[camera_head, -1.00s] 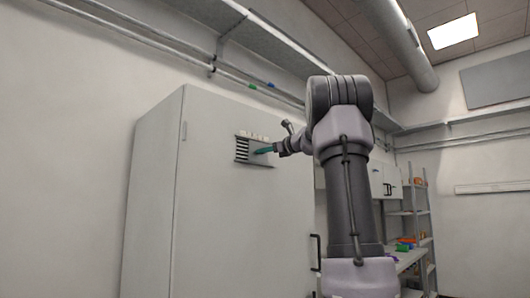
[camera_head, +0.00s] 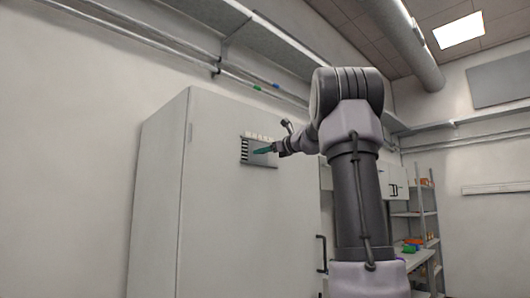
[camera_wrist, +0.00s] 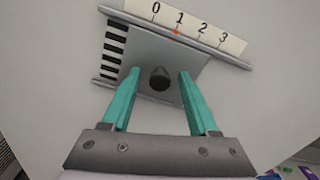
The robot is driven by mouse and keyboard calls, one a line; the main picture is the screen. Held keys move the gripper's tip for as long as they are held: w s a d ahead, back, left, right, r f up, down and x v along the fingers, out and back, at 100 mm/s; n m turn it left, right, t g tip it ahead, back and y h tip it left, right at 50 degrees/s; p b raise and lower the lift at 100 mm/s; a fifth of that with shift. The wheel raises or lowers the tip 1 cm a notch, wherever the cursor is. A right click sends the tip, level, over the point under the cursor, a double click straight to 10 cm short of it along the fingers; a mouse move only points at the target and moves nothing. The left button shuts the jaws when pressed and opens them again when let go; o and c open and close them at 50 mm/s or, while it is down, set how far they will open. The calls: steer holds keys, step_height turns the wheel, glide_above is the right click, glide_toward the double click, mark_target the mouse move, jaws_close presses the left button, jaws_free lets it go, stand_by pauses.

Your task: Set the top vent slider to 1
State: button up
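The vent slider is a grey plate (camera_wrist: 150,52) with a dark round knob (camera_wrist: 159,78), on the cabinet front. A white scale (camera_wrist: 205,32) numbered 0 to 3 runs above it in the wrist view. A small red mark on the plate's top edge lines up at or very near the 1. Black slots (camera_wrist: 114,45) show left of the plate. My gripper (camera_wrist: 157,80) is open, its teal fingers on either side of the knob with visible gaps. In the head view, my gripper (camera_head: 257,150) is at the vent (camera_head: 245,150).
The tall pale cabinet (camera_head: 215,220) stands against the wall, with a dark handle (camera_head: 321,253) at its right edge. Pipes (camera_head: 170,45) run along the wall above. Shelving (camera_head: 428,215) stands farther right.

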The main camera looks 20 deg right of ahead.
steer(key=v, duration=1)
steer(key=shift+s, duration=0.35)
steer(key=shift+d, duration=0.15)
steer(key=s+a+f+n+g, duration=0.3)
steer(key=s+a+f+n, duration=0.25)
steer(key=a+f, duration=0.25)
steer(key=s+a+f+n+g, duration=0.3)
steer(key=s+a+f+n, duration=0.25)
steer(key=a+f, duration=0.25)
steer(key=s+a+f+n+g+h, duration=0.3)
steer(key=s+f+n+h, duration=0.1)
steer(key=s+f+n, duration=1)
step_height(320, 180, down, 3)
steer(key=shift+s+a+f+g, duration=0.15)
steer(key=shift+s+g, duration=0.2)
steer(key=shift+g, duration=0.05)
